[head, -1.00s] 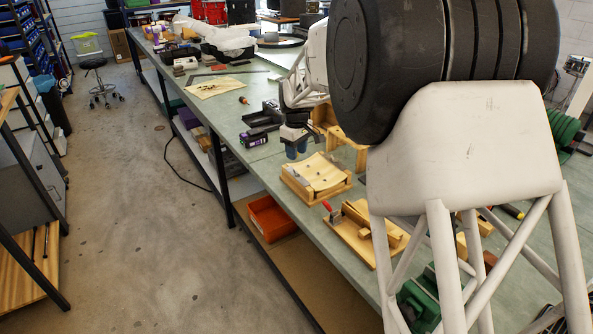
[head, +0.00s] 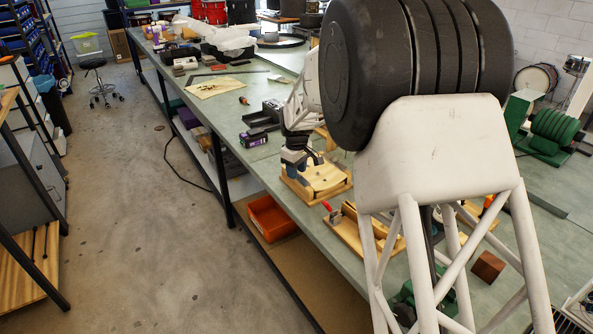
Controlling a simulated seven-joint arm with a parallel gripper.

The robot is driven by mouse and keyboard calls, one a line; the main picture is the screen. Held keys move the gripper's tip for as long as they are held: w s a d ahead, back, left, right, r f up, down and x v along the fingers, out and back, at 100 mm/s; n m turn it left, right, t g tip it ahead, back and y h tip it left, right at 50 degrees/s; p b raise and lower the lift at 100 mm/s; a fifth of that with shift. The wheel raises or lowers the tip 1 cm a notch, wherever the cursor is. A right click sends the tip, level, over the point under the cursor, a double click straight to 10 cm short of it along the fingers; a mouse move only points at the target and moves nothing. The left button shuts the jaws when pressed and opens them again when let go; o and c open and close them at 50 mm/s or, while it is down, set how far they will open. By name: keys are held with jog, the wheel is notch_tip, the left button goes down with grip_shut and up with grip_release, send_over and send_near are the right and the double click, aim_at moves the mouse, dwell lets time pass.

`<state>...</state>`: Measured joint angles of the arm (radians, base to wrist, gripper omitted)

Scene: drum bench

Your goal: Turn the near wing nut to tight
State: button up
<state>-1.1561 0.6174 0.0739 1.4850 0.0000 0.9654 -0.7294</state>
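I cannot make out the near wing nut at this size. A low wooden fixture (head: 330,184) with a pale curved piece on it sits near the left edge of the green bench.
A wooden board with a red-handled clamp (head: 328,206) lies nearer on the bench (head: 233,140). A purple-and-black box (head: 254,137) and a dark tray stand behind the fixture. An orange bin (head: 270,217) is on the shelf below. My arm covers much of the right.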

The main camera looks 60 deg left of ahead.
jog(key=shift+f, duration=0.1)
grip_shut()
jog(key=shift+m, duration=0.7)
dwell(0.6)
